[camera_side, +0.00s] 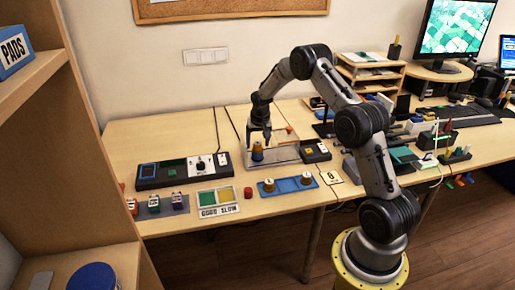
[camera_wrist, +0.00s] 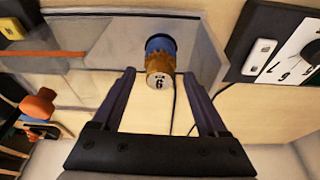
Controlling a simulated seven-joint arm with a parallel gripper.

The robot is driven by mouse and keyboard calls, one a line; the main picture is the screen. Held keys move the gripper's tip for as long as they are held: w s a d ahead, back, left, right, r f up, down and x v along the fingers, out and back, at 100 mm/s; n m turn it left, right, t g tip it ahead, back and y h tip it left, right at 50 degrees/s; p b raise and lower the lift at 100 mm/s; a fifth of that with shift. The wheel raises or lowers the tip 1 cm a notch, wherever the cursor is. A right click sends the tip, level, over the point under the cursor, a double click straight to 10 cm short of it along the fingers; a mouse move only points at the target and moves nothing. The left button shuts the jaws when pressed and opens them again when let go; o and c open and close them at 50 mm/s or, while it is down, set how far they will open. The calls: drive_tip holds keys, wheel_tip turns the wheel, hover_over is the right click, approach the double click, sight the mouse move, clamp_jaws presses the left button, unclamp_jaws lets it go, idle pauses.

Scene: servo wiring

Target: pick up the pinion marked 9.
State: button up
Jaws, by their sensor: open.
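A brass pinion (camera_wrist: 158,66) with a white numbered cap stands on a blue post (camera_wrist: 161,43) in the wrist view. Its digit reads like a 9 in this view, with a small dark mark above it; I cannot tell which way up it is meant. My gripper (camera_wrist: 159,74) is open, one finger on each side of the pinion, with visible gaps. In the side view my gripper (camera_side: 259,128) points down just above the brass pinion (camera_side: 257,153), at the clear-walled tray (camera_side: 284,154). Two more brass pinions (camera_side: 268,184) (camera_side: 306,178) sit on a blue rack (camera_side: 288,187); their digits are unreadable.
The tray's clear wall (camera_wrist: 205,55) stands close to the gripper's fingers. A dark dial panel (camera_side: 181,170) is left of the tray, and a small dark box (camera_side: 315,151) right. A white digit card (camera_side: 331,177) and a red cylinder (camera_side: 248,193) lie near the rack.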

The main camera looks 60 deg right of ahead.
drive_tip(key=shift+w+f, duration=0.1)
drive_tip(key=shift+f, duration=0.15)
clamp_jaws()
drive_tip(key=shift+r, duration=0.1)
idle(0.3)
